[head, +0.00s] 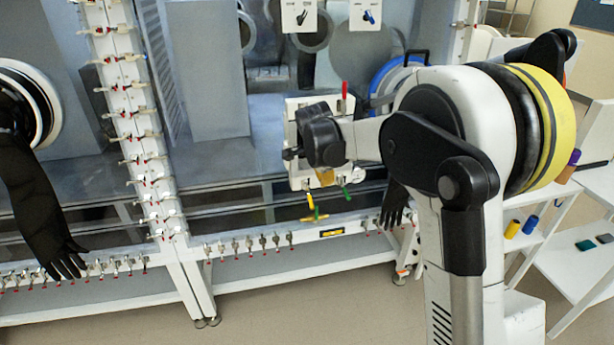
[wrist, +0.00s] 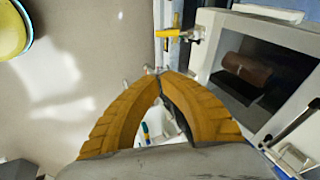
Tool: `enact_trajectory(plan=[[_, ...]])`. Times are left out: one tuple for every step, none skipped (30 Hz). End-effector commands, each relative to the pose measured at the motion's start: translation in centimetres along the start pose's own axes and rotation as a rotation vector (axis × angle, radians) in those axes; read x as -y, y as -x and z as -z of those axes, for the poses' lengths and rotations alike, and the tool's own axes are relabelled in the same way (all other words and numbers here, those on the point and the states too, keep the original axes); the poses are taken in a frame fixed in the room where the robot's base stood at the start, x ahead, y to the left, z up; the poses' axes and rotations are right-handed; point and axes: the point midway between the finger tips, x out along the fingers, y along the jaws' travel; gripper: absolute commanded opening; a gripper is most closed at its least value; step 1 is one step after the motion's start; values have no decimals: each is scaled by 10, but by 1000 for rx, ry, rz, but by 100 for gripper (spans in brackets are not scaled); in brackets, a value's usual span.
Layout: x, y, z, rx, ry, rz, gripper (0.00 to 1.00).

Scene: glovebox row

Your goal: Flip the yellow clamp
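The yellow clamp (wrist: 172,33) shows in the wrist view just beyond my fingertips, on a pale rail or frame edge. Its yellow handle lies sideways and a metal part sits at its right end. In the head view a yellow handle (head: 310,201) shows below and left of my gripper (head: 325,178). My gripper's orange fingers close to a point in the wrist view (wrist: 157,73). The tips appear together with nothing clear between them. A gap shows between the tips and the yellow clamp. My wrist hides part of the white framed box in the head view.
A red-handled clamp (head: 344,90) and a green one (head: 346,191) are on the same white frame. A brown cylinder (wrist: 247,72) lies inside the box opening. Black gloves (head: 393,205) (head: 42,190) hang on both sides. Clamps line the post and lower rail.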

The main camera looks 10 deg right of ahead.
Motion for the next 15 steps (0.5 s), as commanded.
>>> enact_trajectory(plan=[[9,2,3,11,-67,-15,0],[12,-1,3,16,-100,-23,0],[13,-3,3,20,-134,-31,0],[14,-5,3,23,-152,-35,0],[15,-7,2,24,-164,-38,0],[15,-11,2,26,-173,-39,0],[15,-14,2,26,-176,-40,0],[14,-18,1,26,-177,-40,0],[14,-23,1,26,-176,-40,0],[14,-28,1,26,-176,-39,0],[13,-34,0,26,-175,-39,0],[13,-42,0,26,-174,-39,0],[12,-48,0,26,-174,-39,0],[12,-55,0,26,-174,-39,0],[12,-64,-1,26,-173,-39,0]])
